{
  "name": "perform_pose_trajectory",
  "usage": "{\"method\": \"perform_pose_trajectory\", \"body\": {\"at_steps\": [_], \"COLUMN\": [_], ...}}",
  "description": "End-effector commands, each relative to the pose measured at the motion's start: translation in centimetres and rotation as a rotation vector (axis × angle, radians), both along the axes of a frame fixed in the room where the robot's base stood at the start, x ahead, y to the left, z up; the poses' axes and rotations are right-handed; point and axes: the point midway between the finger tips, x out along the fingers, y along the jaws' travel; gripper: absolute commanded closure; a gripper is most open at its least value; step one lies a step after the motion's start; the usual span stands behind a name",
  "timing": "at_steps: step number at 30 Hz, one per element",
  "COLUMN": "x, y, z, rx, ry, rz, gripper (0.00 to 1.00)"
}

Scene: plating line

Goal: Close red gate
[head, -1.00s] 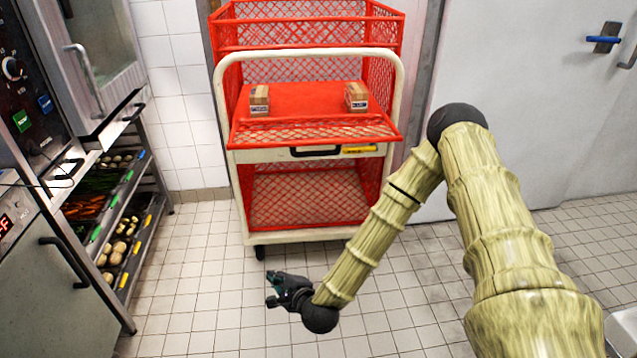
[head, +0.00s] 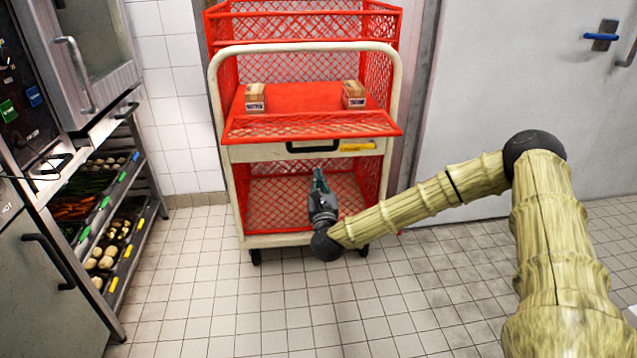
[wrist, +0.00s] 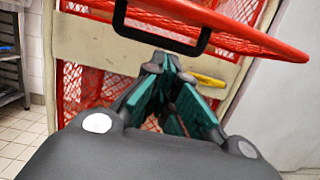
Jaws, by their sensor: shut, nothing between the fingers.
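The red gate (head: 310,125) is a mesh panel on the front of the red and cream cage trolley (head: 392,95). It is folded down and sticks out towards me, above a black handle (head: 313,147) on the cream crossbar. In the wrist view the gate's red edge (wrist: 235,32) crosses the top, with the black handle (wrist: 160,38) below it. My gripper (head: 318,172) is shut and empty, pointing up in front of the trolley's lower opening, below the gate and handle. In the wrist view my gripper's fingertips (wrist: 165,62) appear just below the handle, apparently not holding it.
Two small boxes (head: 255,98) (head: 354,95) stand on the trolley's red shelf. A rack of vegetable trays (head: 110,215) and a steel oven (head: 95,60) are at the left. A grey door (head: 520,110) is at the right. The tiled floor in front is clear.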

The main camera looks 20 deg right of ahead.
Motion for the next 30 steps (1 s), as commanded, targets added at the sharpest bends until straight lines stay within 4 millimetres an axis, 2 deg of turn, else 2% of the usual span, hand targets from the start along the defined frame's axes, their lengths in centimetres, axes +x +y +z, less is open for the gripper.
{"method": "perform_pose_trajectory", "body": {"at_steps": [3,13,21,30], "x": [1.9,6.4,6.4,6.4], "y": [-0.6,-2.0,-2.1,-2.0], "z": [0.4,1.4,4.5,5.4], "rx": [-0.002,-0.002,-0.001,-0.001], "ry": [0.0,0.001,0.001,0.003], "rz": [-0.001,0.001,0.0,0.001], "gripper": [1.0,1.0,1.0,1.0]}}
